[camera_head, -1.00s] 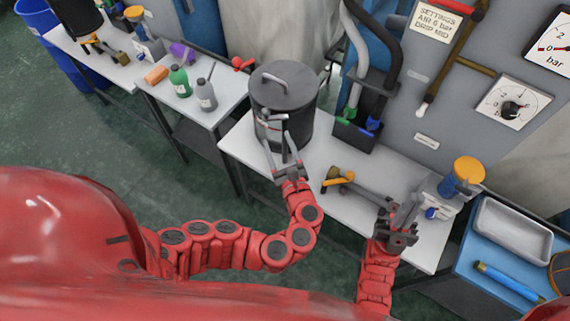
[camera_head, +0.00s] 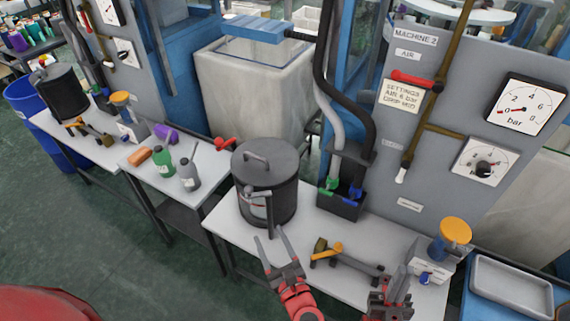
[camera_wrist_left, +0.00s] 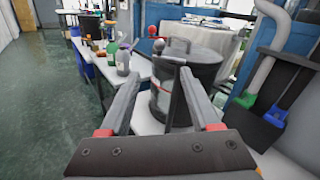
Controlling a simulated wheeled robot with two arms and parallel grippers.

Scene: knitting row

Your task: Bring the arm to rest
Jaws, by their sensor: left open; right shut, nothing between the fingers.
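My left gripper (camera_head: 275,250) is open and empty just in front of the dark lidded pot (camera_head: 266,185) on the white table. Its two fingers also show in the left wrist view (camera_wrist_left: 155,95), spread apart with the pot (camera_wrist_left: 193,70) beyond the right finger. I cannot tell whether the fingers touch the pot. My right gripper (camera_head: 390,290) is shut and empty at the bottom right, over the front part of the table near a grey metal fitting (camera_head: 365,267).
The white table (camera_head: 310,215) also holds a black box with hoses (camera_head: 340,200) and a yellow-topped blue device (camera_head: 450,240). A grey tray (camera_head: 510,287) lies at the right. Bottles (camera_head: 188,175) stand on the table to the left. Open green floor lies at the lower left.

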